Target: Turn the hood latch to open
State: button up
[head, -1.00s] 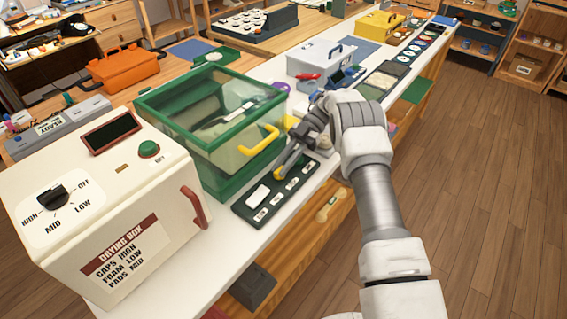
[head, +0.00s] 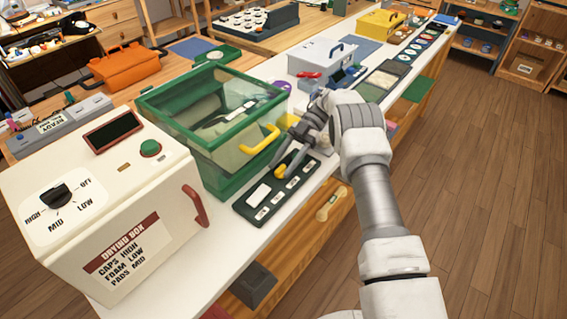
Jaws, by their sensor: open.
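The hood (head: 212,122) is a green-framed clear case on the white bench, left of my gripper. A yellow bar handle (head: 259,139) stands out from its front right side. I cannot tell for sure which part is the latch; my gripper may hide it. My gripper (head: 287,153) is open, just right of the yellow handle and above a dark strip with pale labelled tiles (head: 262,212). Its fingers point down and left. I see no object between them, and cannot tell whether they touch anything.
A cream drying box (head: 105,205) with a dial and red handle stands at front left. Trays line the bench farther back. The wooden floor at right is clear.

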jog(key=shift+r, duration=0.1)
jog(key=r+p, duration=0.1)
jog(key=r, duration=0.1)
jog(key=d+r, duration=0.1)
jog(key=r, duration=0.2)
jog(key=shift+s+p, duration=0.1)
jog(key=shift+p, duration=0.3)
jog(key=s+d+r+p, duration=0.3)
jog(key=d+r, duration=0.3)
jog(key=d, duration=0.4)
jog(key=shift+d+p, duration=0.15)
jog(key=shift+p, duration=0.2)
jog(key=shift+f, duration=0.1)
